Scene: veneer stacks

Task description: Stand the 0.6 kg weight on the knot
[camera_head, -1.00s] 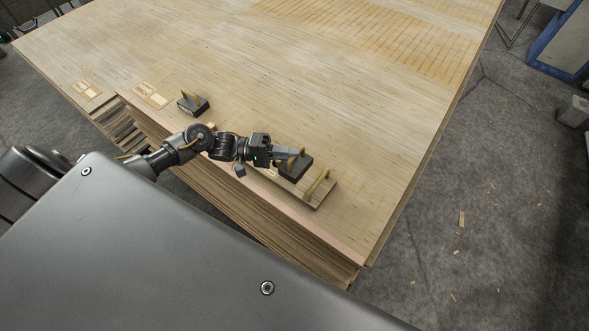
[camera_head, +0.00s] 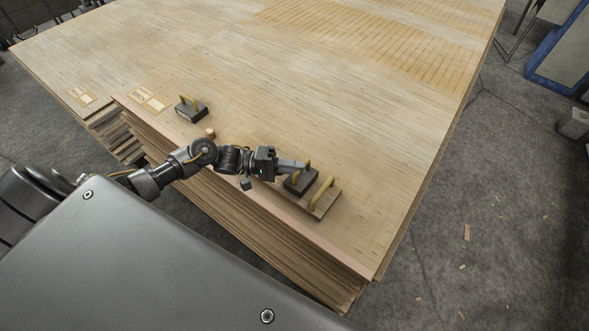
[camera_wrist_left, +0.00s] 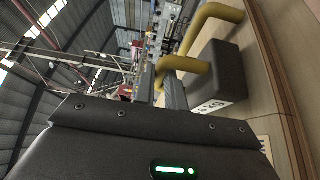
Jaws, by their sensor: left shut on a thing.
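A dark block weight with a yellow handle (camera_head: 301,183) is at my left gripper (camera_head: 298,166), near the stack's front edge. The gripper is shut on its handle. In the left wrist view the weight (camera_wrist_left: 227,72) shows a pale label whose number I cannot read, and the yellow handle crosses the dark finger (camera_wrist_left: 175,92). I cannot tell whether the weight touches the veneer. A second dark weight (camera_head: 190,112) with a yellow handle stands further left on the stack. I cannot make out the knot. My right gripper is not in view.
A wooden board with a yellow handle (camera_head: 322,194) lies close to the right of the held weight. The stack's middle is clear.

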